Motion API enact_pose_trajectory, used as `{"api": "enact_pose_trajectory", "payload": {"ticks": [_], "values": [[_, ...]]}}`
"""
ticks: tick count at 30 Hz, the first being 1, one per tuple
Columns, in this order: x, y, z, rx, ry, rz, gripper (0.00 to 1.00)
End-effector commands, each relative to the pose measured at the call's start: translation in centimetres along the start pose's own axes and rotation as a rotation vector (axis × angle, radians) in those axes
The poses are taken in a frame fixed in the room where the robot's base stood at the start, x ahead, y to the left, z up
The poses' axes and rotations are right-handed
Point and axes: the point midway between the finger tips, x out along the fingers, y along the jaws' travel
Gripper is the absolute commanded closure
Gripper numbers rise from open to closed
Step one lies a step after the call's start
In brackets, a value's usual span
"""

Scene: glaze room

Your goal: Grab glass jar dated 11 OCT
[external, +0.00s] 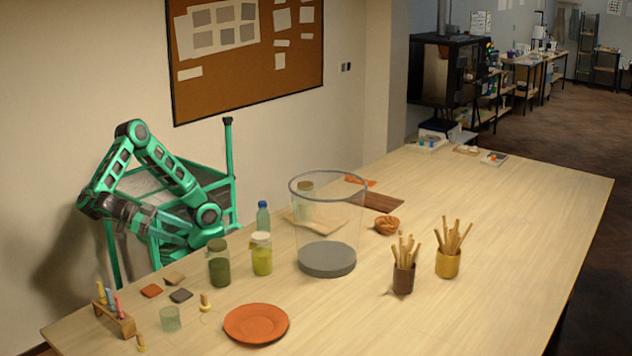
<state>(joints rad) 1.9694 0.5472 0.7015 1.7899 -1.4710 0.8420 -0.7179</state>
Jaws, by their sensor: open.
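Several glass jars stand on the table, and no date can be read on any of them at this size. A dark green jar (219,266) stands at the left. A yellow-green jar (261,260) with a pale lid is just right of it. A third, pale jar with a brown lid (306,187) shows through the clear bin, and I cannot tell whether it is inside or behind. My gripper (182,229) is open and empty, left of the jars and apart from them. My folded arm partly hides its shape.
The clear bin (327,259) with a grey bottom and a blue-capped bottle (263,219) stand near the jars. An orange plate (256,324), a small glass (170,319) and a marker rack (115,317) are in front. Stick-filled cups (403,279) stand right; the table's right side is clear.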

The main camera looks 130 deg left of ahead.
Motion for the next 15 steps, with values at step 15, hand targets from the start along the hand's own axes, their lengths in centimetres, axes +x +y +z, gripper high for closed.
{"api": "enact_pose_trajectory", "payload": {"ticks": [15], "values": [[5.6,-0.1,0.1,0.000,0.000,-0.002,0.28]]}}
